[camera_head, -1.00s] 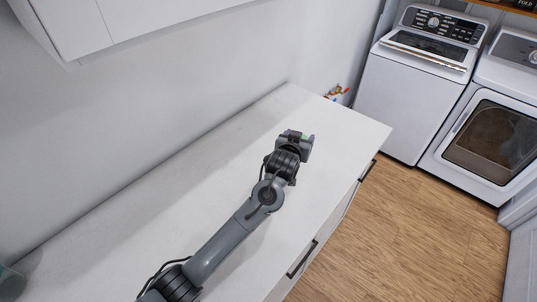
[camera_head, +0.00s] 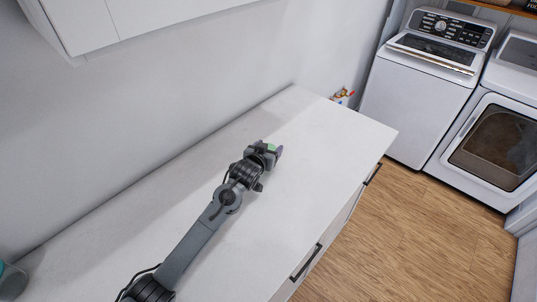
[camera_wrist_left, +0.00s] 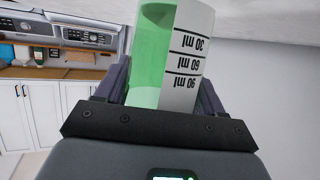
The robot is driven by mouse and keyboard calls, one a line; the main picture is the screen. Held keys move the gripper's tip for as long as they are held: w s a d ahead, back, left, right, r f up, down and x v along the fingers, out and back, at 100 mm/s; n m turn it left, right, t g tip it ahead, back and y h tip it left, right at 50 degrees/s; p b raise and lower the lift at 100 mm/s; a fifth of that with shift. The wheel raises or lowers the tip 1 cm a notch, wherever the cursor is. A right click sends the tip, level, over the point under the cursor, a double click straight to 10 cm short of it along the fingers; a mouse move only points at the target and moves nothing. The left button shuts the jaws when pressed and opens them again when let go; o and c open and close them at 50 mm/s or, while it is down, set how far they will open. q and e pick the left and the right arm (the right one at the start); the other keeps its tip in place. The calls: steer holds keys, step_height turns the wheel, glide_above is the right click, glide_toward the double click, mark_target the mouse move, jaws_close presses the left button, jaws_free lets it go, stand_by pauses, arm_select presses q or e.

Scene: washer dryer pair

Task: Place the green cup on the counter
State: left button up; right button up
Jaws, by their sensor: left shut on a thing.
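The green cup (camera_wrist_left: 155,50) fills the middle of the left wrist view. It is translucent green with a white panel of ml marks, whose text appears upside down. My left gripper (camera_wrist_left: 165,85) is shut on it, with a dark finger on each side. In the head view my left gripper (camera_head: 268,152) is over the white counter (camera_head: 325,140), and only a small green patch of the cup (camera_head: 271,147) shows. I cannot tell whether the cup touches the counter. My right gripper is not in view.
The counter around the gripper is clear. A wall runs along its back, with a white cabinet (camera_head: 130,20) above. A teal object (camera_head: 10,282) is at the lower left. A washer (camera_head: 420,90) and dryer (camera_head: 490,150) stand beyond the counter's far end.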

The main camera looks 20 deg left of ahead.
arm_select(q)
step_height(320, 180, down, 3)
steer(key=shift+s+r, duration=0.1)
stand_by(0.3)
steer(key=o, duration=1)
